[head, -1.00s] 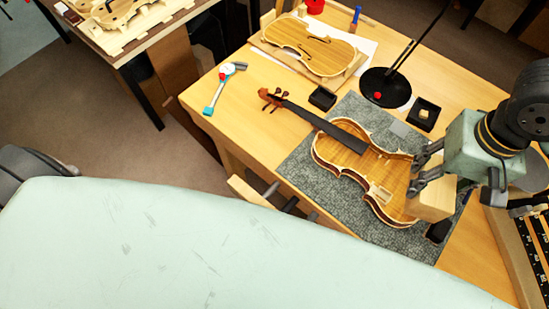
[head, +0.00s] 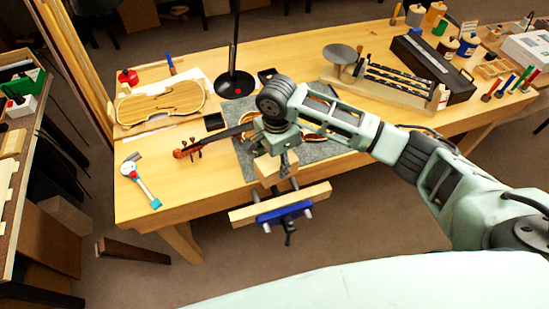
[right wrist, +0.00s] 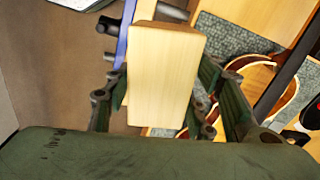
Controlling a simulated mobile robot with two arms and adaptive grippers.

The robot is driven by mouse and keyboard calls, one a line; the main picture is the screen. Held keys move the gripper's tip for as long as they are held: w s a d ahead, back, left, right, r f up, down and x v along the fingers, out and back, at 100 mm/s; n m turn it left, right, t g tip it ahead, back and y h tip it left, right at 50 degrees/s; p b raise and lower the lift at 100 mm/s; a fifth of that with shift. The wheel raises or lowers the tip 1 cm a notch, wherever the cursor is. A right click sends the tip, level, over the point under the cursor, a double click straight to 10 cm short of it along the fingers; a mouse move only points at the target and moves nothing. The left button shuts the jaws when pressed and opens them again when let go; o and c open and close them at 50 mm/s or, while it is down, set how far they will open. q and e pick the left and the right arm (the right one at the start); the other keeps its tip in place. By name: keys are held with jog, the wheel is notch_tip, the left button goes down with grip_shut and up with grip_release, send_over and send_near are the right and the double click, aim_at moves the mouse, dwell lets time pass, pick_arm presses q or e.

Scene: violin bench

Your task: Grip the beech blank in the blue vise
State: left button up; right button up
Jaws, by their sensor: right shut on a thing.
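The beech blank (head: 267,171) is a pale wooden block in my right gripper (head: 281,165). In the right wrist view the blank (right wrist: 163,75) stands between the two fingers, which are shut on it. The blue vise (head: 284,211) is on the bench's front edge, with a long pale wooden jaw, blue metal and a dark handle. In the head view the blank is just behind and above the vise jaw. In the right wrist view the blue part (right wrist: 122,47) shows just left of the blank; I cannot tell whether they touch. My left gripper is out of view.
A violin (head: 203,145) lies on a grey mat (head: 246,166) behind the vise, partly hidden by my arm. A violin body (head: 160,103), a lamp (head: 236,86) and a blue-tipped tool (head: 142,184) are on the bench (head: 150,212). Floor is clear before the vise.

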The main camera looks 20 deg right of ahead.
jog(key=shift+w+d+f+m, duration=0.15)
jog(key=shift+w+f+m, duration=0.05)
jog(key=shift+f+m, duration=0.35)
jog(key=shift+w+d+f+m, duration=0.1)
jog(key=shift+w+f+m, duration=0.05)
jog(key=shift+f+m, duration=0.4)
jog(key=shift+f, duration=0.25)
jog(key=shift+a+r, duration=0.1)
jog(key=shift+a, duration=0.1)
jog(key=shift+p, duration=0.35)
jog(key=shift+r, duration=0.1)
jog(key=shift+f, duration=1.45)
pick_arm(q)
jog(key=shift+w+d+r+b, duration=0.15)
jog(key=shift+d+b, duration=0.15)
jog(key=shift+b, duration=0.3)
pick_arm(e)
jog(key=shift+f, duration=1.6)
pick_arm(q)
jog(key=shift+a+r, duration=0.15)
